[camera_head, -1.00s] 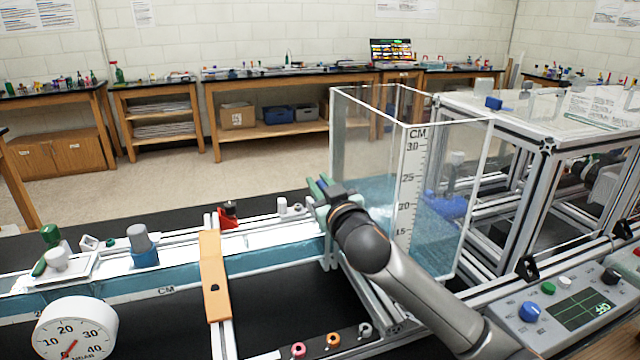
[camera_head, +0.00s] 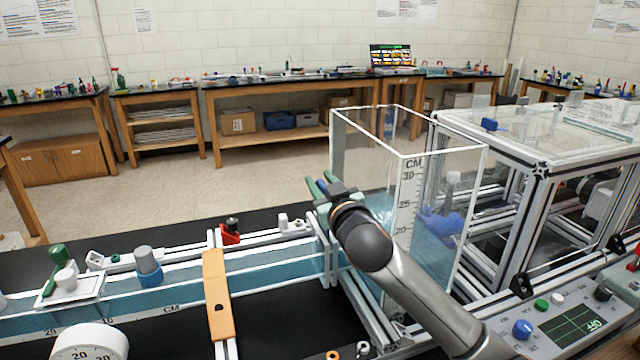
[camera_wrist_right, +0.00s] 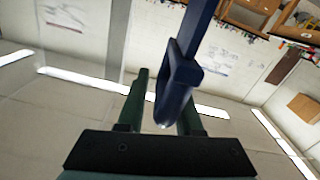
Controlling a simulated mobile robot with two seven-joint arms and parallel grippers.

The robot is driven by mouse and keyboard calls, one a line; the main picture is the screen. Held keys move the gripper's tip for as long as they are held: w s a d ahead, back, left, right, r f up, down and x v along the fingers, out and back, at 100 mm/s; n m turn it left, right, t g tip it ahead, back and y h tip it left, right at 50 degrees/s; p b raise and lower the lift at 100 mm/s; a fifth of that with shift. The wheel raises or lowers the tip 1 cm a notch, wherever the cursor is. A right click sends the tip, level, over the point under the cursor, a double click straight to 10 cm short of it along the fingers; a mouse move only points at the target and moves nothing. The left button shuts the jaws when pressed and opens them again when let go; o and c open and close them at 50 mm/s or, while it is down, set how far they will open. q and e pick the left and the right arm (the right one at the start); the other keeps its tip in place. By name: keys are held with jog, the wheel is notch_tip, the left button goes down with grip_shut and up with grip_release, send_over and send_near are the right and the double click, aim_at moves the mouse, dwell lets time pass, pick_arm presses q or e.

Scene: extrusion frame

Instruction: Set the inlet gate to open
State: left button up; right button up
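My right gripper (camera_head: 323,187) has two green fingers and is raised above the channel, at the left side of the clear tank (camera_head: 484,165). A blue looped handle (camera_wrist_right: 180,85), apparently the inlet gate's, stands between the fingers in the right wrist view. There the gripper (camera_wrist_right: 163,100) looks open: a gap shows between the left finger and the handle, while the handle partly hides the right finger. The gate's plate cannot be made out. My left gripper is out of view.
The water channel (camera_head: 190,290) runs left from the tank, crossed by an orange bar (camera_head: 216,295). A red clamp (camera_head: 231,232) sits on its rear rail. A control panel (camera_head: 575,318) with knobs is at lower right. A framed clear enclosure (camera_head: 541,173) stands right of the tank.

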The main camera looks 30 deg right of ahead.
jog(key=shift+o, duration=1)
jog(key=shift+a, duration=0.1)
jog(key=shift+s+f, duration=0.1)
jog(key=shift+s+a, duration=0.15)
jog(key=shift+s, duration=0.1)
jog(key=v, duration=1.1)
jog(key=shift+s, duration=0.4)
